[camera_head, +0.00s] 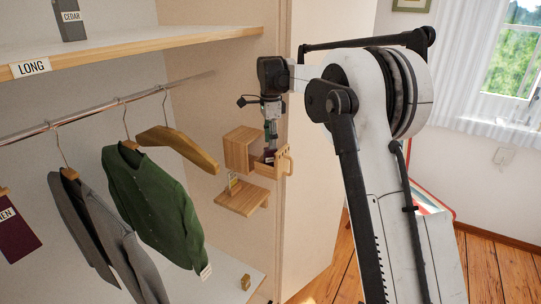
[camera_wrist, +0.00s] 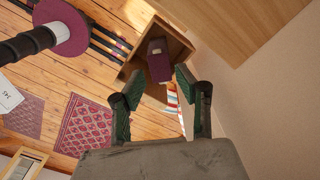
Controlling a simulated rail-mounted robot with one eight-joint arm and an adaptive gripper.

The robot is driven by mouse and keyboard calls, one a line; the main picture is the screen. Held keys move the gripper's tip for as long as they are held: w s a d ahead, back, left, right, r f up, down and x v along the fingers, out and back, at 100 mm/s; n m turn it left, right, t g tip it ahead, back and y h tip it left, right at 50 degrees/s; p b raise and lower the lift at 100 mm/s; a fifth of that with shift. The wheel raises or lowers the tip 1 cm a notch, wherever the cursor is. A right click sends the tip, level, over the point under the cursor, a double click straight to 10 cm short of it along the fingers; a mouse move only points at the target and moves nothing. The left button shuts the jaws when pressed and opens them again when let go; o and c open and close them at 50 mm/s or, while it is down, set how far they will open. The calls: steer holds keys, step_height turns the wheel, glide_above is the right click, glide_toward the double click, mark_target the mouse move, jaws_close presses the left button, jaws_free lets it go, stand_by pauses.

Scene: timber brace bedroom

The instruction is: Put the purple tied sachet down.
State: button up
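The purple tied sachet (camera_wrist: 159,68) appears to be the purple bundle with a pale grey top lying in a small open wooden drawer (camera_wrist: 132,66), seen in the wrist view. My gripper (camera_wrist: 158,82) is open, with its two green-padded fingers apart and the bundle showing beyond and between the tips. I see no finger touching it. In the head view my gripper (camera_head: 270,134) points down over the pulled-out drawer (camera_head: 283,165), where a dark purple patch (camera_head: 268,157) shows just under the fingers. The tie is too small to make out.
The drawer's wooden box (camera_head: 240,149) is fixed to the wardrobe side wall. A small wooden shelf (camera_head: 242,197) sits below it. Clothes, including a green shirt (camera_head: 155,195), and a bare wooden hanger (camera_head: 180,147) hang to the left.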

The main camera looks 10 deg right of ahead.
steer(key=shift+r, duration=1.55)
steer(key=shift+s+r, duration=0.2)
steer(key=shift+r, duration=0.05)
steer(key=s+r+n+t, duration=0.2)
steer(key=s+r+n, duration=0.25)
steer(key=s, duration=0.75)
steer(key=s+r+n+t, duration=0.25)
steer(key=s+n, duration=0.25)
steer(key=s, duration=0.6)
steer(key=s+f+n+t, duration=0.1)
steer(key=s+f+n, duration=0.3)
steer(key=s, duration=0.7)
steer(key=s+f+n+t, duration=0.1)
steer(key=s+f+n, duration=0.3)
steer(key=s+f, duration=0.3)
steer(key=s, duration=0.5)
steer(key=shift+t, duration=0.35)
